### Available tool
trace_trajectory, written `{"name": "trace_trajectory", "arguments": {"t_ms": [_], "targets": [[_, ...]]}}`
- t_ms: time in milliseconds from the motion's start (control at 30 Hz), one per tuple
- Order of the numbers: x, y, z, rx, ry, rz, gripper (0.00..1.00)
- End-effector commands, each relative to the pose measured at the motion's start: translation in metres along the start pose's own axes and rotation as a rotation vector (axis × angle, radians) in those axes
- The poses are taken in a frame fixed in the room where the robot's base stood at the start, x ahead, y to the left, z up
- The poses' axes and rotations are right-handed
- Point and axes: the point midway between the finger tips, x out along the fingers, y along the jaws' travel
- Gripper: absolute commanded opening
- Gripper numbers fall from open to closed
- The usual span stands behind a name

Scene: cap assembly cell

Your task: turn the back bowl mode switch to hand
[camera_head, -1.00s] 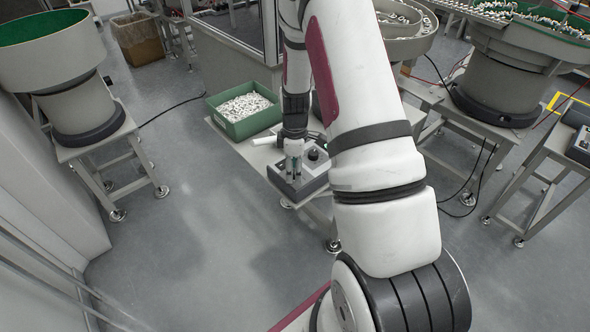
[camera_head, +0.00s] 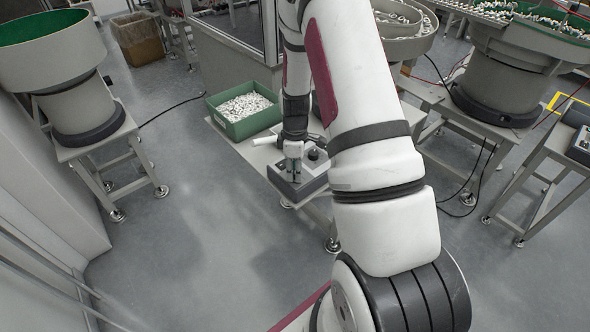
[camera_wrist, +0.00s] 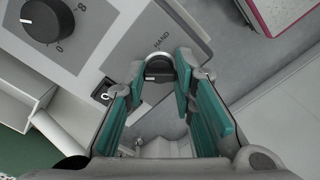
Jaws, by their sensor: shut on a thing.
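The mode switch (camera_wrist: 158,70) is a small dark knob with a light collar beside the printed word HAND in the wrist view. It sits near the edge of a grey control box (camera_head: 312,180). My gripper (camera_wrist: 160,72) is shut on the switch, with its teal-padded fingers on either side of it. In the head view my gripper (camera_head: 293,170) points down onto the box.
A large black dial (camera_wrist: 46,20) with printed numbers and a small black rocker switch (camera_wrist: 104,93) are on the same box. A green bin (camera_head: 243,112) of white parts stands behind the box. Bowl feeders stand left (camera_head: 72,100) and right (camera_head: 500,80).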

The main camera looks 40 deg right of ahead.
Motion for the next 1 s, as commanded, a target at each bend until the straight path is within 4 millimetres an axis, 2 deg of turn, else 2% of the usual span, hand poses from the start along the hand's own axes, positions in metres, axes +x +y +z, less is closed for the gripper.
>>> {"name": "trace_trajectory", "arguments": {"t_ms": [267,1000], "targets": [[-0.0001,0.0007,-0.0005,0.179,0.001,0.002,0.00],[-0.0001,0.0013,-0.0006,0.880,0.002,0.003,0.00]]}}
